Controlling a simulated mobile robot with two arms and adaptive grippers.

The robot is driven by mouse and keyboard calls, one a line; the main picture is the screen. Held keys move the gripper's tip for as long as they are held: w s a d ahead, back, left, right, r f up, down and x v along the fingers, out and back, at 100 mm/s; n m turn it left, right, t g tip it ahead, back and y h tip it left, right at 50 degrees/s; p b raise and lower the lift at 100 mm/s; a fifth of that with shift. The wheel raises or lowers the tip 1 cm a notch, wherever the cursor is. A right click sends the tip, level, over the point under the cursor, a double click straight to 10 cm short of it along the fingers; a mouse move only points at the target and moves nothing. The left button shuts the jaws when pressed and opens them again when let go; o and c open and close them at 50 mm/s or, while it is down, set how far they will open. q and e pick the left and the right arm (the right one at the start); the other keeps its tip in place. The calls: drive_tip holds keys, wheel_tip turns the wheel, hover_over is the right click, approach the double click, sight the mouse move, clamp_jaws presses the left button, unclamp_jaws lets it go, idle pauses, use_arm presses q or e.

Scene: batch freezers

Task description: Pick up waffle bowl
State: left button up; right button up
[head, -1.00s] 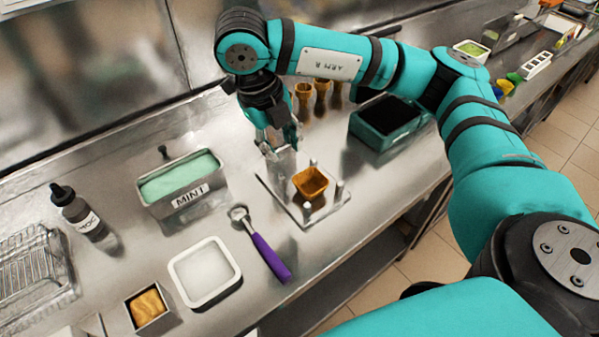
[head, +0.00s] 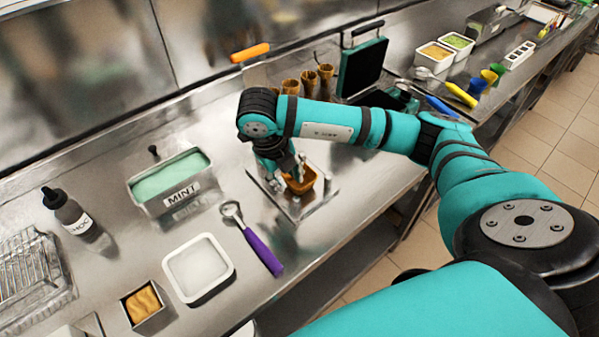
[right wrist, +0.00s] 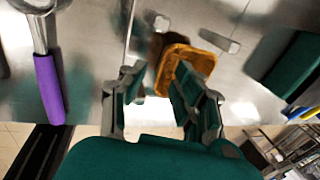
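The waffle bowl (head: 310,182) is a small brown square cup on a metal stand with short posts (head: 319,208). My right gripper (head: 284,181) is low at the bowl, its fingers around the bowl's left side. In the right wrist view the fingers (right wrist: 157,80) are spread apart. The bowl (right wrist: 163,76) shows behind the right-hand finger, which overlaps it and looks to be at or inside its opening. The left-hand finger is outside the bowl with a gap. I cannot tell whether either finger touches it. My left gripper is not in view.
A purple-handled scoop (head: 262,250), a MINT tub (head: 158,206), a white dish (head: 230,268) and a dark bottle (head: 72,213) stand left of the stand. Several cones (head: 291,87) stand behind. An open waffle press (head: 362,68) is at the back right, near my forearm.

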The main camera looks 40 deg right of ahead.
sight(288, 182)
drive_tip(key=shift+p+x, duration=0.4)
drive_tip(key=shift+x, duration=1.35)
clamp_jaws()
drive_tip(key=shift+r, duration=0.15)
